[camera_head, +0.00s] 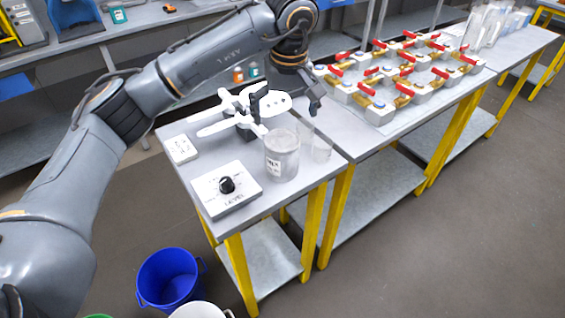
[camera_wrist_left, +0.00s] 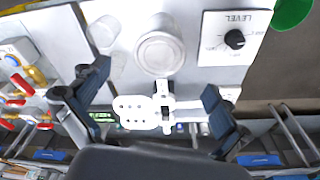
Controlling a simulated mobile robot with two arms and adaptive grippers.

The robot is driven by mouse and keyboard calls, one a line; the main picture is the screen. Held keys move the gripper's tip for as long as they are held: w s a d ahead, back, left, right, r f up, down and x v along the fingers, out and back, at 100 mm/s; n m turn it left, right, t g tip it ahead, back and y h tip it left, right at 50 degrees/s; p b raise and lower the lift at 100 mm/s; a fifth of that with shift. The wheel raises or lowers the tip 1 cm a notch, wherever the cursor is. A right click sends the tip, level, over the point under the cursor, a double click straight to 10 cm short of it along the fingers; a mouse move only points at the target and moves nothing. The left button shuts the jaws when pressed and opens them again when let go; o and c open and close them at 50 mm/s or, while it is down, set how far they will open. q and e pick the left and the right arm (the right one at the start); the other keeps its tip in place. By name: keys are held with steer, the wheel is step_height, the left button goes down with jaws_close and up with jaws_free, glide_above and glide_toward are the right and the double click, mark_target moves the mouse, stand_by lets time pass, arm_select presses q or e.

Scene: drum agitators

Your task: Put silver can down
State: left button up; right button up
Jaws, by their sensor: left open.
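The silver can (camera_head: 282,158) stands upright on the grey table near its front right edge, with a label on its side. In the left wrist view its round top (camera_wrist_left: 160,52) faces me, ahead of the fingers. My left gripper (camera_head: 286,106) is above and behind the can, fingers spread wide. In the wrist view the gripper (camera_wrist_left: 150,92) has one finger on each side, with nothing held between them. A white bracket with holes (camera_wrist_left: 145,112) lies between the fingers and beyond the can in the head view. My right gripper is out of view.
A clear glass (camera_head: 321,150) stands right beside the can. A white LEVEL box with a black knob (camera_head: 227,187) and a small white box (camera_head: 181,149) are to the left. Valves (camera_head: 380,112) crowd the adjoining table. A blue bucket (camera_head: 170,278) stands on the floor.

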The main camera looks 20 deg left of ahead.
mark_target(284, 141)
arm_select(q)
steer(key=f, duration=0.2)
steer(key=w+f+p, duration=0.1)
steer(key=f, duration=0.5)
steer(key=shift+w+a+p, duration=0.2)
steer(key=shift+a+p, duration=0.1)
steer(key=shift+a, duration=0.05)
steer(key=f, duration=0.1)
steer(key=f+p, duration=0.1)
steer(key=f, duration=0.1)
steer(key=w+a+f+p, duration=0.1)
steer(key=shift+f, duration=0.25)
steer(key=shift+w+f, duration=0.1)
steer(key=shift+f, duration=0.35)
steer(key=shift+c, duration=0.2)
steer(key=shift+r, duration=0.1)
steer(key=c, duration=1.6)
